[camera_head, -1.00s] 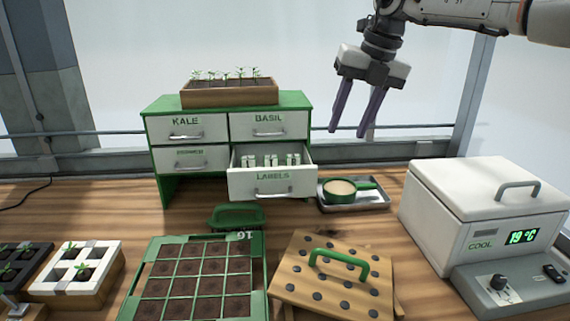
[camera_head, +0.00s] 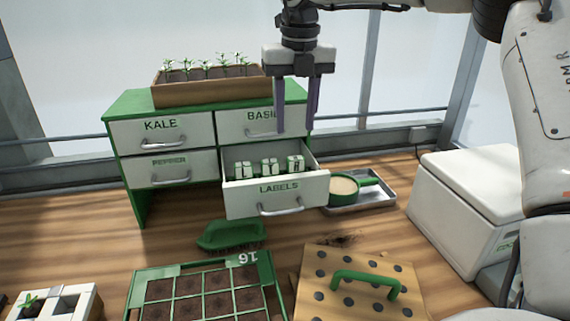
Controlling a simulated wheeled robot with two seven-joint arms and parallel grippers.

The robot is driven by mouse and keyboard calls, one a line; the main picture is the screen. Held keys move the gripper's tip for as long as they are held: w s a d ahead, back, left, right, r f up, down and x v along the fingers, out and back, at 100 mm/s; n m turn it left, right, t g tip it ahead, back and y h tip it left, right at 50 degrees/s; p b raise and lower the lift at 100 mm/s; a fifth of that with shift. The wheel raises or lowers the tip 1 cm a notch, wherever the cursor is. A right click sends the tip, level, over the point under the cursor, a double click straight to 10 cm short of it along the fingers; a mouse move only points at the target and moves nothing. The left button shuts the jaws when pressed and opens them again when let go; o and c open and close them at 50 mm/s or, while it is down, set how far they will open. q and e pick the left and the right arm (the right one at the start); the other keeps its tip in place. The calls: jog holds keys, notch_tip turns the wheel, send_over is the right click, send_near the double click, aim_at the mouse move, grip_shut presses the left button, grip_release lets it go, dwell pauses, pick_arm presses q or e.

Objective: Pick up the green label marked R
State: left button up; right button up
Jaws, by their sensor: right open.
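The labels drawer (camera_head: 276,199) stands pulled out at the lower right of the green and white cabinet (camera_head: 163,101). Several small white and green labels (camera_head: 269,167) stand upright in it in groups. My left gripper is not in view.
A wooden planter of seedlings (camera_head: 205,92) sits on the cabinet. A white cooler (camera_head: 462,215) is further right. A green-handled board (camera_head: 345,254), a seed tray (camera_head: 262,270) and a green brush (camera_head: 232,234) lie in front.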

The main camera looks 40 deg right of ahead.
aim_at(296, 157)
jog(key=shift+s+f, duration=0.2)
jog(key=shift+f, duration=0.3)
jog(key=shift+s+f, duration=0.2)
jog(key=shift+f, duration=0.6)
notch_tip(296, 157, down, 4)
jog(key=shift+f+p, duration=0.15)
jog(key=shift+p, duration=0.35)
jog(key=shift+w+f, duration=0.1)
jog(key=shift+f, duration=0.35)
jog(key=c, duration=0.8)
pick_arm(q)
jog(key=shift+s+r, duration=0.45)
